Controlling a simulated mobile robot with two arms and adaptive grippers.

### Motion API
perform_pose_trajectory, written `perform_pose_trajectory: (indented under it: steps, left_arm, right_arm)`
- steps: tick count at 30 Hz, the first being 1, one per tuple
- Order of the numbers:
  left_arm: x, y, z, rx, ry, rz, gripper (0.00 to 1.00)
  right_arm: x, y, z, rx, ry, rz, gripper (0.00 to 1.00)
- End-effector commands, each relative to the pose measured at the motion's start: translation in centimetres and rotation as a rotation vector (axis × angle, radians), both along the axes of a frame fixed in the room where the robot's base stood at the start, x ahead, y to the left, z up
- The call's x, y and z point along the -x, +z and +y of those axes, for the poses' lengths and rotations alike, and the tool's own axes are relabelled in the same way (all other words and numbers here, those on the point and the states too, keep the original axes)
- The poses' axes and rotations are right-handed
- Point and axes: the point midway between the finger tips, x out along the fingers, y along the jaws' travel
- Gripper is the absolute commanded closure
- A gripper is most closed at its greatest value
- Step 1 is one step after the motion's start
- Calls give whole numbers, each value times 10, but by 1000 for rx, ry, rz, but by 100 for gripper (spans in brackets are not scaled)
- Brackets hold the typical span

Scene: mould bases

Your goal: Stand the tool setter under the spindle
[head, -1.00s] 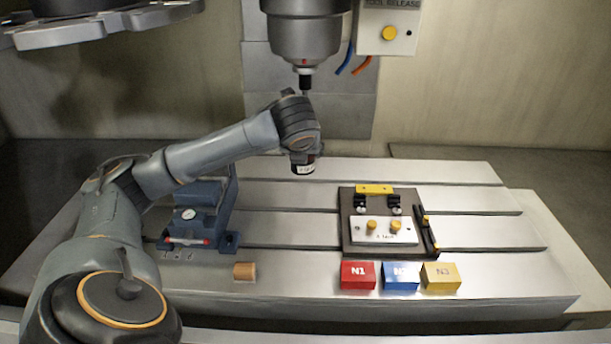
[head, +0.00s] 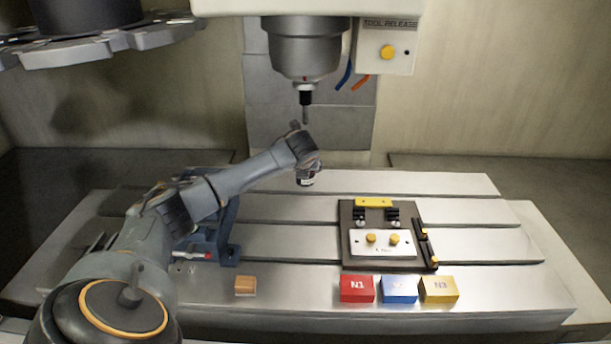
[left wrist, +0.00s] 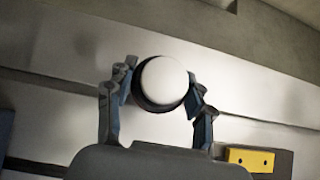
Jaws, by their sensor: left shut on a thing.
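The tool setter (left wrist: 163,82) is a round piece with a pale top and a dark rim, between my left fingers in the left wrist view. My left gripper (left wrist: 160,92) is shut on it. In the head view my left gripper (head: 308,180) points down over the back of the table, below the spindle (head: 303,50); the tool setter cannot be made out there. The spindle carries a thin tool (head: 305,114), whose tip is close above my wrist in the picture. Whether the setter touches the table is hidden. My right gripper is not in view.
The slotted table (head: 290,235) is clear around the gripper. A dark fixture plate (head: 349,262) with a yellow bar (head: 374,202) lies to the right. Red (head: 357,288), blue (head: 399,289) and yellow (head: 439,289) blocks and a small brown block (head: 245,286) lie in front.

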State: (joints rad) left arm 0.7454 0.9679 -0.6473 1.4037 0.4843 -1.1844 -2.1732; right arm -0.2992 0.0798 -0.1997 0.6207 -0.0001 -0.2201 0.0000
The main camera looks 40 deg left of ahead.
Motion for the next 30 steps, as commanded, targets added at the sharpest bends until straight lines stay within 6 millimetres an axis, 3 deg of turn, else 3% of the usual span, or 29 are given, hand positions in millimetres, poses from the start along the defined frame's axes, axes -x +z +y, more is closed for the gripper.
perform_pose_trajectory:
  steps: [7,18,19,21,30]
  left_arm:
    - [-1,-27,0,0,-1,-4,100]
    - [-1,-32,1,0,-1,-4,100]
    - [0,-34,0,1,0,1,41]
    - [0,-35,0,1,0,1,27]
    - [0,-34,0,1,0,1,25]
  right_arm:
    - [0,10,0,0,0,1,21]
    - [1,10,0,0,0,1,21]
    - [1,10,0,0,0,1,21]
    - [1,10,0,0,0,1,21]
    - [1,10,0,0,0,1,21]
